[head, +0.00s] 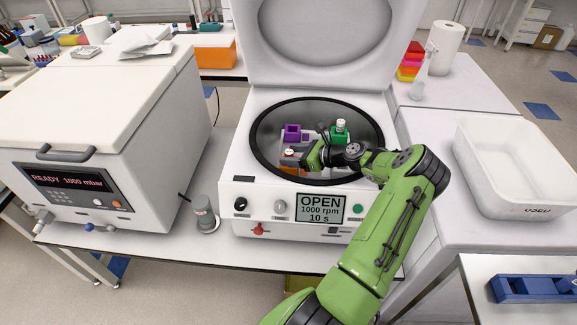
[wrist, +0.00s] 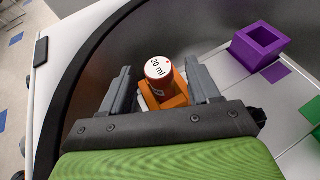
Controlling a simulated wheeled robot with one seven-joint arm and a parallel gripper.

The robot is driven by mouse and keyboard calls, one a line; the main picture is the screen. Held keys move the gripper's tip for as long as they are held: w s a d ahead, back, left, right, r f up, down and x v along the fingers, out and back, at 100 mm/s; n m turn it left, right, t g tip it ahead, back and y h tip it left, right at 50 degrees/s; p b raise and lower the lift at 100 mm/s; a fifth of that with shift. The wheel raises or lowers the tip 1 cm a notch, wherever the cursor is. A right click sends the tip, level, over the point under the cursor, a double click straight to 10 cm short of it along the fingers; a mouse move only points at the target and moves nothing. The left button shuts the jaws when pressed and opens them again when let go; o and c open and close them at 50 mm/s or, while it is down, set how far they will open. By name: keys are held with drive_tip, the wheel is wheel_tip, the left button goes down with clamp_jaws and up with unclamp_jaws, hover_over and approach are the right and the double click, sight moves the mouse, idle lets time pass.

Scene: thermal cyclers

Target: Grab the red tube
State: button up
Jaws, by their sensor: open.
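The red tube (wrist: 158,69) has a white cap marked "20 ml" with red below it. It stands in an orange holder (wrist: 176,101) inside the open centrifuge bowl. In the head view the tube's cap (head: 289,152) shows at the left front of the bowl. My gripper (wrist: 160,85) is open, with one grey finger on each side of the tube and holder. I cannot tell whether the fingers touch them. In the head view my gripper (head: 303,155) reaches into the bowl from the right. The tube's lower part is hidden in the holder.
A purple holder (head: 292,132) stands empty in the bowl. A green holder (head: 340,138) holds a white-capped tube (head: 340,125). The bowl's black rim (head: 257,165) surrounds them, and the raised lid (head: 318,40) stands behind. A white tray (head: 520,165) is at the right.

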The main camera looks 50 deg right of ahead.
drive_tip(key=x, duration=0.3)
drive_tip(key=shift+w+f, duration=0.2)
drive_tip(key=shift+w, duration=0.05)
drive_tip(key=shift+r, duration=0.1)
drive_tip(key=c, duration=1)
